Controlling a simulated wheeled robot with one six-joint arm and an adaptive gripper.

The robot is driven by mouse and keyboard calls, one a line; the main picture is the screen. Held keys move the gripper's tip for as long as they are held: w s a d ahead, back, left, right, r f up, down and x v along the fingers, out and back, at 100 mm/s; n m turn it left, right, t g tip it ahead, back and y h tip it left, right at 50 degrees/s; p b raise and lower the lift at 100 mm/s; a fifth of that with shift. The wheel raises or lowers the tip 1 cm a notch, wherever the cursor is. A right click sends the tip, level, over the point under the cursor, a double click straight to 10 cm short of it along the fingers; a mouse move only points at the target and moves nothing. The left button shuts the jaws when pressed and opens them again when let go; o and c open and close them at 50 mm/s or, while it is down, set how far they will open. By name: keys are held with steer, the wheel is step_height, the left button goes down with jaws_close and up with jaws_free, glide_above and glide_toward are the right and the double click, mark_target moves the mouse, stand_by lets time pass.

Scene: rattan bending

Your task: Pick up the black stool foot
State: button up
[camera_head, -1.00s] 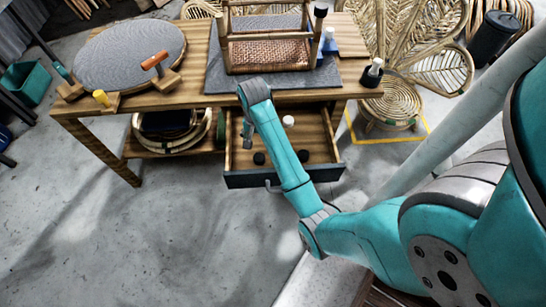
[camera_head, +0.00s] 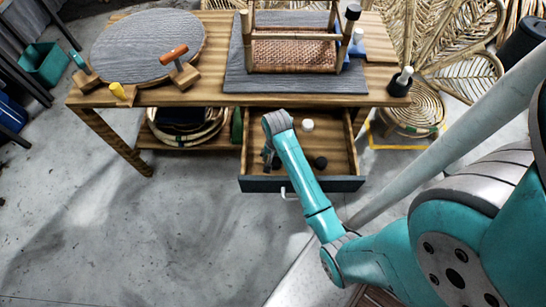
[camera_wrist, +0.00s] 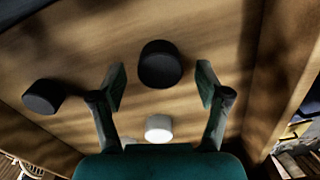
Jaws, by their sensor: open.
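Two black stool feet lie in the open drawer (camera_head: 300,184). In the wrist view one black foot (camera_wrist: 160,64) is centred between my fingertips, slightly beyond them, and the other black foot (camera_wrist: 42,96) lies to the left. A white foot (camera_wrist: 158,128) lies nearer my palm. The head view shows one black foot (camera_head: 321,162) at the drawer's right and the white foot (camera_head: 307,125) farther back. My gripper (camera_head: 270,158) is at the drawer's left side, open and empty; it also shows in the wrist view (camera_wrist: 162,83). It mostly hides the other black foot in the head view.
The drawer walls stand close around my gripper. The wooden table (camera_head: 215,97) above the drawer holds an upturned rattan stool (camera_head: 293,52), a round grey board (camera_head: 150,45) and an orange-handled tool (camera_head: 174,54). The floor in front is clear.

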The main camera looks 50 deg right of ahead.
steer(key=shift+f, duration=0.2)
steer(key=c, duration=1)
steer(key=shift+r, duration=0.1)
